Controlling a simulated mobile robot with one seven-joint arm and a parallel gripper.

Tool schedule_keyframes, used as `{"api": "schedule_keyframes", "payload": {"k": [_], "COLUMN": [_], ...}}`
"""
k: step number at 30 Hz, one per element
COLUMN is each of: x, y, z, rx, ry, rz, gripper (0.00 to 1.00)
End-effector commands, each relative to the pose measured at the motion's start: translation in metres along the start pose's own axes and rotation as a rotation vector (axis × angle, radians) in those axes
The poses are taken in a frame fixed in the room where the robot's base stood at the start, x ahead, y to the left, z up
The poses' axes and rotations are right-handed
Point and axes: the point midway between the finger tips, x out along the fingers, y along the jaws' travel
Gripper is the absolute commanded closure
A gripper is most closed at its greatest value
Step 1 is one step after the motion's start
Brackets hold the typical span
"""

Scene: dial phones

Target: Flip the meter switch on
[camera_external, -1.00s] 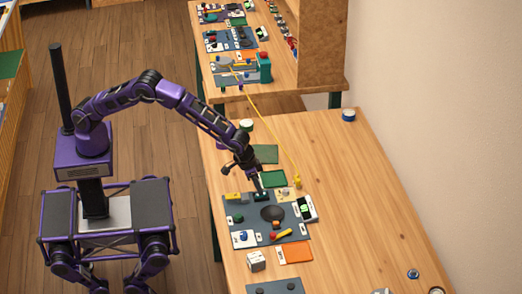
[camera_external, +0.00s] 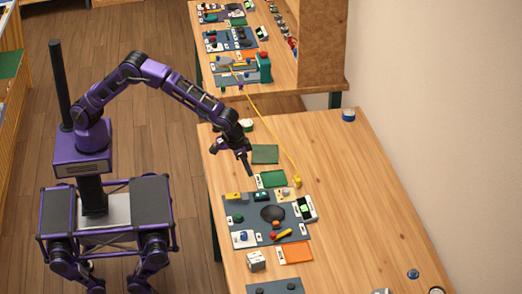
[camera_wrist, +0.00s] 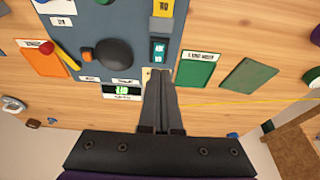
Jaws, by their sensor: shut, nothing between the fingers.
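A dark rocker switch block with two small teal-lit segments (camera_external: 261,196) sits on the grey-blue board (camera_external: 245,221); I take it for the meter switch. It also shows in the wrist view (camera_wrist: 159,49), just beyond my fingertips. A white-framed meter (camera_external: 306,208) with a lit green display stands at the board's right edge; it also shows in the wrist view (camera_wrist: 122,90). My gripper (camera_external: 249,171) is shut and empty, fingers pointing down, above the table and apart from the switch. The fingers (camera_wrist: 159,73) overlap the board's edge in the wrist view. I cannot read the switch's position.
The board carries a black dome (camera_external: 272,213), a yellow block (camera_external: 233,196) and a red-ended yellow lever (camera_external: 282,234). Green mats (camera_external: 272,179) and an orange mat (camera_external: 295,252) lie nearby. A yellow cable (camera_external: 277,130) crosses behind my gripper. The table's right side is mostly clear.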

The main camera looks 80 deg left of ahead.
Motion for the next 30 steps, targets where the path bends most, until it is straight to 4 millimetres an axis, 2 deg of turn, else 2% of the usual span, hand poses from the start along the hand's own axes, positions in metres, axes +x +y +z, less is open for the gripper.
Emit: {"api": "schedule_keyframes", "payload": {"k": [3,9,23,30], "x": [-0.022,-0.038,-0.038,-0.035], "y": [0.001,0.0,0.0,0.001], "z": [0.001,0.003,0.002,-0.007], "rx": [0.0,-0.001,-0.001,-0.001], "ry": [0.002,0.001,0.006,0.052], "rz": [0.001,0.001,0.001,0.004], "gripper": [1.0,1.0,1.0,1.0]}}
